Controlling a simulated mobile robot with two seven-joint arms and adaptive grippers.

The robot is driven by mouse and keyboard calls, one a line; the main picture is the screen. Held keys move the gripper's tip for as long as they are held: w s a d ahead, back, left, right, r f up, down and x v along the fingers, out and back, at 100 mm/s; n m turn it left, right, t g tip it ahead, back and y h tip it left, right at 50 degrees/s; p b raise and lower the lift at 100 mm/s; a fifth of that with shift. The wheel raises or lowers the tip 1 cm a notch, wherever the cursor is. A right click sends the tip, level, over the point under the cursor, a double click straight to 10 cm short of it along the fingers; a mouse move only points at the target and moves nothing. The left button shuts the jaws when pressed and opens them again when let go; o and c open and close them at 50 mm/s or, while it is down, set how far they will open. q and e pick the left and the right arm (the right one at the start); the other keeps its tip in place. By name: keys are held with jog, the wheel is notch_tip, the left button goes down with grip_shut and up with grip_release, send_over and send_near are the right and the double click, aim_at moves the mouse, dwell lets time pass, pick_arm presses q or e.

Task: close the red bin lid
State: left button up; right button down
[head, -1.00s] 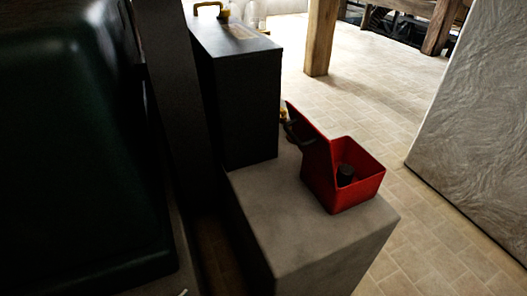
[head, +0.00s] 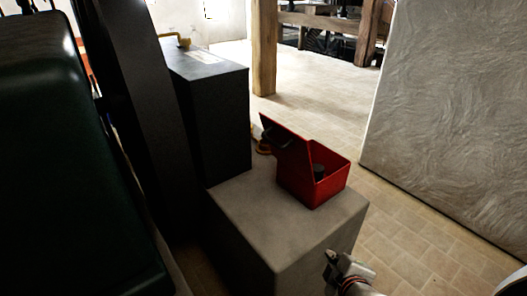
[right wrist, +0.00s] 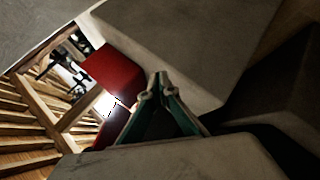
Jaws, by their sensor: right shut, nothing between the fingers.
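The red bin (head: 329,188) stands on a grey block (head: 262,220) in the head view. Its red lid (head: 284,146) is raised at the bin's left side and tilts outward, leaving the top open. A dark round object (head: 319,171) sits inside the bin. My right gripper (head: 329,264) is shut and empty at the lower right, near the block's front right edge and apart from the bin. In the right wrist view, its fingers (right wrist: 158,82) show at the middle and a red part of the bin (right wrist: 112,72) lies beyond to the left. My left gripper is not in view.
A dark cabinet (head: 210,115) stands behind the block, and a dark green bulky shape (head: 70,160) fills the left. A pale textured wall panel (head: 450,130) stands at the right. Tiled floor (head: 310,95) is open behind the bin.

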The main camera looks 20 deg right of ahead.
jog(key=w+a+r+n+t+y, duration=0.2)
jog(key=w+a+r+n+t, duration=0.2)
jog(key=w+a+r+n, duration=0.45)
jog(key=w+a+r+n+t+y, duration=0.3)
jog(key=w+a+r+t, duration=0.15)
jog(key=r, duration=0.65)
jog(key=w+d+r, duration=0.1)
jog(key=w+d, duration=0.2)
jog(key=w, duration=0.8)
jog(key=shift+w+d, duration=0.15)
jog(key=shift+d, duration=0.15)
jog(key=shift+r+m, duration=0.1)
jog(key=shift+m, duration=0.25)
